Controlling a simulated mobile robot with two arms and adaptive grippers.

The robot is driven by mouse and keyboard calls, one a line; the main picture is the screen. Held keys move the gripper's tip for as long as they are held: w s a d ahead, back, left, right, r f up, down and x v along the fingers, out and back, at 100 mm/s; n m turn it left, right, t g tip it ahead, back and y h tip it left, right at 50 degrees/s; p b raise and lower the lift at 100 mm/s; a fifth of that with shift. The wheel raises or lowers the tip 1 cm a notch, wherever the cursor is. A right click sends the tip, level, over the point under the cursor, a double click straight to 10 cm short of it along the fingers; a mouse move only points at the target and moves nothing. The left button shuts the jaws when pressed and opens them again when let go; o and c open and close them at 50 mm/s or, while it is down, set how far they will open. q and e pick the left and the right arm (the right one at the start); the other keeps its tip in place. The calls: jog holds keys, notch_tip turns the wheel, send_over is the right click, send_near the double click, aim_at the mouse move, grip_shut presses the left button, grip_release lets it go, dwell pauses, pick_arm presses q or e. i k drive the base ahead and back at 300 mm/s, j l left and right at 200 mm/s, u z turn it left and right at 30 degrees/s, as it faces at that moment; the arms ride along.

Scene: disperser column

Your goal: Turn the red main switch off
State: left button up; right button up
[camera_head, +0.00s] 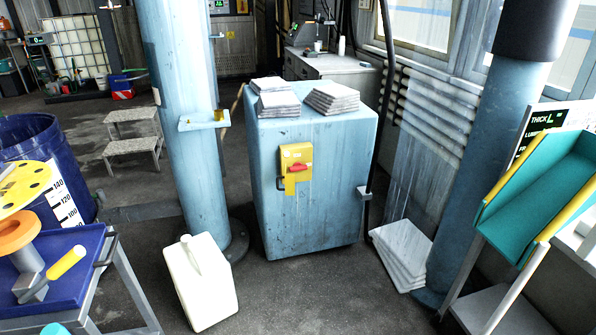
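The red main switch (299,168) sits on a yellow plate (296,154) on the front of a light blue cabinet (320,210). Its red handle looks roughly level, with a slight tilt. A small dark hook or padlock-like part (280,183) shows at the plate's lower left edge. The switch is unobstructed in the head view. Neither of my grippers shows in this view, so nothing is seen touching the switch.
A white canister (200,283) stands on the floor at the cabinet's front left. A blue column (185,130) is left of the cabinet. A blue cart (75,265) is at lower left, stacked sacks (404,250) and a teal chute (535,185) at right. Floor before the cabinet is clear.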

aim_at(297, 166)
jog(key=i+j, duration=0.1)
jog(key=i, duration=1.1)
